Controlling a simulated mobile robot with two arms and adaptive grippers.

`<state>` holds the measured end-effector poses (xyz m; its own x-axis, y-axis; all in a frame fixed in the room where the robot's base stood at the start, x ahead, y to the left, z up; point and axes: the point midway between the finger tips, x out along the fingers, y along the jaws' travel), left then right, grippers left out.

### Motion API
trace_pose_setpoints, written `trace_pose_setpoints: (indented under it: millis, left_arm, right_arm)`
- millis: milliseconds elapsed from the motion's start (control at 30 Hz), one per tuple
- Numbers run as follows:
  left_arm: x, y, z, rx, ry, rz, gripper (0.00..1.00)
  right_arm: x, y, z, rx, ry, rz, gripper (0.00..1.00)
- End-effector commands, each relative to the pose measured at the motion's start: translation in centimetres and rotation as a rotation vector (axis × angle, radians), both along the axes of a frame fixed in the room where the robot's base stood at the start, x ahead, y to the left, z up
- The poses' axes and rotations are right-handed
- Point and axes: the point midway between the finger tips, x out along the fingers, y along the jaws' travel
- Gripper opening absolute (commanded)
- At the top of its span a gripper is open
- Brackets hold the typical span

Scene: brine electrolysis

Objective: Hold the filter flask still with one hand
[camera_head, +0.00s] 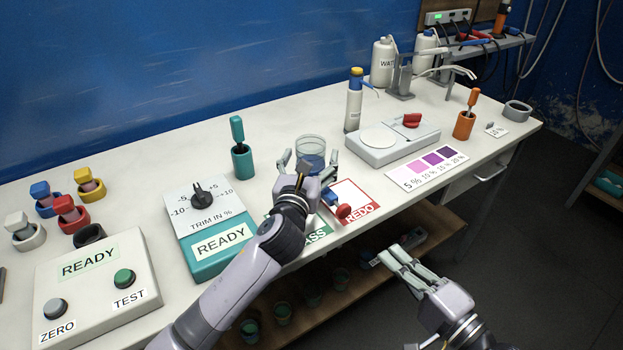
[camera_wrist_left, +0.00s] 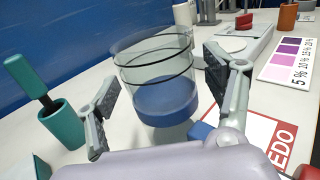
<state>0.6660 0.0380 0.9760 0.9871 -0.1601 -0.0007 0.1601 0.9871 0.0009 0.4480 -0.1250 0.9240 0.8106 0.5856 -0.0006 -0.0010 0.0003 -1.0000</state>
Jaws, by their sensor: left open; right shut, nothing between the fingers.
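A clear cylindrical vessel with a blue lower part (camera_head: 311,148) stands upright on the white bench in the head view; I take it for the filter flask, though no side arm clearly shows. My left gripper (camera_head: 307,163) is open at the vessel. In the left wrist view the vessel (camera_wrist_left: 158,90) stands between the spread fingers of my left gripper (camera_wrist_left: 160,82), with gaps showing on both sides. My right gripper (camera_head: 390,258) is shut and empty, in front of the bench's front edge, well away from the vessel.
A teal holder (camera_head: 243,162) with a teal-handled tool stands left of the vessel. The red-bordered REDO card (camera_head: 352,193) lies right of it. A scale (camera_head: 400,147), a bottle (camera_head: 353,105) and a colour chart (camera_head: 428,168) are further right. A TRIM box (camera_head: 209,256) stands at left.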

Motion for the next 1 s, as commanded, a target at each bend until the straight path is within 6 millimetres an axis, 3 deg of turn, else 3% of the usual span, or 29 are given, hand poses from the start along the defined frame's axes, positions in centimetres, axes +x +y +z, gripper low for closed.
trace_pose_setpoints:
  millis: [333, 800, 1000]
  left_arm:
    - [-1.2, 0.1, -0.1, 0.0, 0.0, -0.002, 0.76]
    - [-10.0, 1.6, -0.1, 0.0, 0.002, -0.001, 0.76]
    - [-11.7, 1.9, 0.0, 0.0, 0.0, -0.001, 0.76]
  right_arm:
    - [0.0, 0.0, 0.0, 0.0, 0.0, 0.0, 0.0]
    - [0.0, 0.0, 0.0, 0.0, 0.0, 0.0, 0.0]
    - [0.0, 0.0, 0.0, 0.0, 0.0, 0.0, 0.0]
